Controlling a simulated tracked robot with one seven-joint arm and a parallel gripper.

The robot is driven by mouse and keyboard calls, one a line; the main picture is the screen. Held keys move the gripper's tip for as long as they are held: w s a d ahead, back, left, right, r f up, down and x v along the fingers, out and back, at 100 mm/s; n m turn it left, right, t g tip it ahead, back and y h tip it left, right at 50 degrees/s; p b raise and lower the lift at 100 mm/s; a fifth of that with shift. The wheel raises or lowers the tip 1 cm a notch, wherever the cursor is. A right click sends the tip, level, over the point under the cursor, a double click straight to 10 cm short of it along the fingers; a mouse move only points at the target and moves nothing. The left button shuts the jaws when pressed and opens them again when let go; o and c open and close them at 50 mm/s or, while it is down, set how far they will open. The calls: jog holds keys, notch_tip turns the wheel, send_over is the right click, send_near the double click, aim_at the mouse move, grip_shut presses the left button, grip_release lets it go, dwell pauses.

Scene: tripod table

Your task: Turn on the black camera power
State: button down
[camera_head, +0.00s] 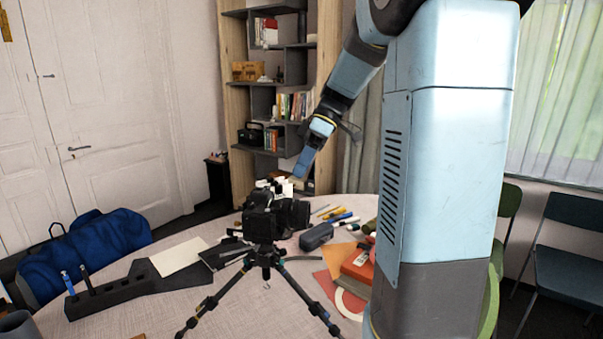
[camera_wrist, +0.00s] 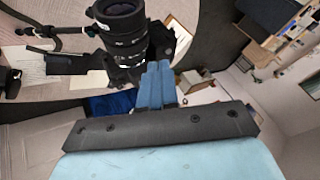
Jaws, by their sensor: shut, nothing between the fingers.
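The black camera (camera_head: 268,214) stands upright on a black tripod (camera_head: 266,258) on the round table. Its lens points right in the head view. My gripper (camera_head: 300,172) is above the camera and a little to its right in that view, with its fingers angled down. In the wrist view, the camera (camera_wrist: 128,30) fills the top centre, lens toward me. My blue gripper fingers (camera_wrist: 158,72) are together and empty there, close to the camera's right side. I cannot tell whether they touch it. The power switch is too small to make out.
The table (camera_head: 240,305) holds a dark pencil case (camera_head: 316,236), markers (camera_head: 340,217), an orange-red box (camera_head: 357,268), a tape roll (camera_head: 350,304) and a black pen tray (camera_head: 125,288). A bookshelf (camera_head: 237,100) stands behind. Chairs (camera_head: 568,255) are at the right.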

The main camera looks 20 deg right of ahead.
aim_at(288, 211)
jog(key=x, duration=0.8)
jog(key=shift+a, duration=0.1)
jog(key=shift+d, duration=0.3)
jog(key=shift+s+a, duration=0.1)
jog(key=shift+a, duration=0.15)
jog(key=shift+s+m, duration=0.1)
jog(key=shift+m, duration=0.2)
